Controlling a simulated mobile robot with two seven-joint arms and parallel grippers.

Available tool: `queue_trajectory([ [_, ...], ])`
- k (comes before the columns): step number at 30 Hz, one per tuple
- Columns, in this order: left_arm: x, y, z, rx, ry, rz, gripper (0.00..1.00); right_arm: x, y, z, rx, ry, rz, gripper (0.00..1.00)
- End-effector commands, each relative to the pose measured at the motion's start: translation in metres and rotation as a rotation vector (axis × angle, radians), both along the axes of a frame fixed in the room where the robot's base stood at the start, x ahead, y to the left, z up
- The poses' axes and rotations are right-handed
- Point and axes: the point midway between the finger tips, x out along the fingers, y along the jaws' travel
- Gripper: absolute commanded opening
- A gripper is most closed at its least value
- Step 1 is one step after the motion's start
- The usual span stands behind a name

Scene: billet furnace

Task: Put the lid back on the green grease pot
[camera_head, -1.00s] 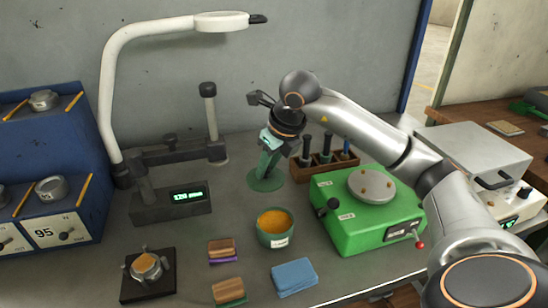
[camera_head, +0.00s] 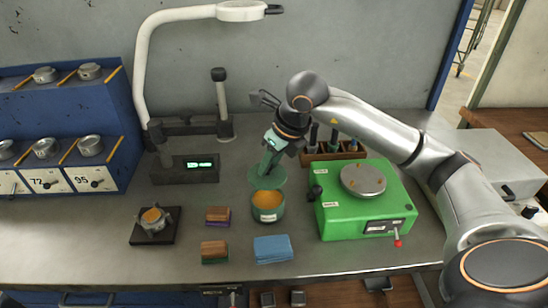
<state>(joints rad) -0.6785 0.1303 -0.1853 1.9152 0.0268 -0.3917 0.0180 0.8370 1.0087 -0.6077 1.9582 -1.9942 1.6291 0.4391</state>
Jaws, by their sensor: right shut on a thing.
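The green grease pot (camera_head: 267,213) stands on the grey bench, open at the top, with orange grease (camera_head: 266,198) showing and a white label on its front. My right gripper (camera_head: 271,150) is shut on the green lid (camera_head: 266,179), gripping its upright handle. The lid's round disc appears just behind and above the pot's far rim and overlaps it in the view. I cannot tell whether lid and rim touch. The near part of the pot's mouth is uncovered. My left gripper is not in view.
A green machine (camera_head: 365,211) with a round plate stands right of the pot. A wooden rack (camera_head: 334,152) of tools is behind. A blue cloth (camera_head: 273,249), wooden-backed blocks (camera_head: 214,251) and a black fixture (camera_head: 153,226) lie in front and left. A white lamp arm (camera_head: 141,65) arches behind.

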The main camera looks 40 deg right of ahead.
Motion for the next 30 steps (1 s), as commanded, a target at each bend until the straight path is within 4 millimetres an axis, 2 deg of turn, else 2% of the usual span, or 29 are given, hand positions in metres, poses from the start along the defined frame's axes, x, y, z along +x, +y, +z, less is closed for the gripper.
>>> queue_trajectory([
  [8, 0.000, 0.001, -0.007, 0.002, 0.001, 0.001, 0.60, 0.000, 0.001, -0.010, 0.000, 0.000, 0.002, 0.00],
  [22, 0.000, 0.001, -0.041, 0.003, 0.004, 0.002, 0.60, 0.000, 0.001, -0.054, 0.000, -0.001, 0.002, 0.00],
  [30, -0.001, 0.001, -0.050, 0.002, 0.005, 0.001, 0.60, 0.000, 0.001, -0.065, -0.001, -0.001, 0.002, 0.00],
])
